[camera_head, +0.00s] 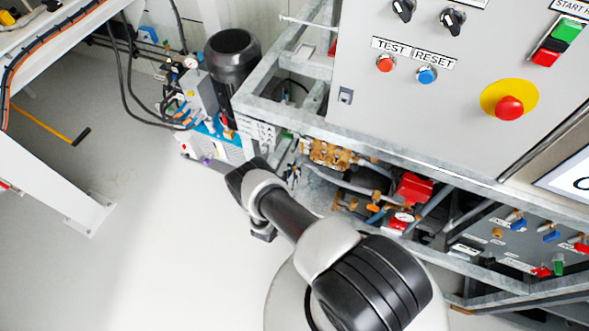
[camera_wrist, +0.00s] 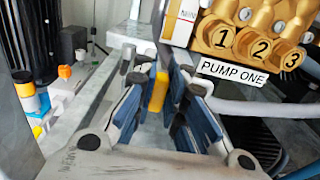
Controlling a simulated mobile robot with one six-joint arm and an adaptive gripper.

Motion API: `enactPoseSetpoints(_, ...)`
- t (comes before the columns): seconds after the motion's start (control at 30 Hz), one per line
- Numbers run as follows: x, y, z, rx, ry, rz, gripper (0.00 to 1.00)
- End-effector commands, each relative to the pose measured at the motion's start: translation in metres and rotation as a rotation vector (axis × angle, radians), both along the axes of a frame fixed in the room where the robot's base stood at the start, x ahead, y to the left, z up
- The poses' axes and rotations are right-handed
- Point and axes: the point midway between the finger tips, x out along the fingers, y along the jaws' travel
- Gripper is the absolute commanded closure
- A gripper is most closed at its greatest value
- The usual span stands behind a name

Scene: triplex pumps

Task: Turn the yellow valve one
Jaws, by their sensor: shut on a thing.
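The yellow valve (camera_wrist: 158,91) shows in the wrist view as a narrow upright yellow handle. My gripper (camera_wrist: 160,85), with blue pads on its fingers, is shut around this handle. The lower part of the valve is hidden between the fingers. In the head view my arm reaches to the pump frame, and I cannot make out the yellow handle there.
A brass pump head (camera_wrist: 255,30) numbered 1, 2 and 3 stands close right of my gripper, above a PUMP ONE label (camera_wrist: 232,72). A galvanized frame (camera_head: 290,75) and a grey control panel (camera_head: 450,100) with an emergency stop (camera_head: 509,107) are nearby. Open floor lies left.

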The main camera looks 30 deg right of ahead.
Motion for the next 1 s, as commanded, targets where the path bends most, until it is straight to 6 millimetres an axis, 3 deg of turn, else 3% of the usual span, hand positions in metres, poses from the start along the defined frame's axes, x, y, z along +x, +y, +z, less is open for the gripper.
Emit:
enactPoseSetpoints(0.47,0.0003,0.0002,-0.0016,-0.027,0.035,-0.001,1.0)
enactPoseSetpoints(1.0,0.0033,0.0027,-0.0047,-0.263,0.339,0.0,1.0)
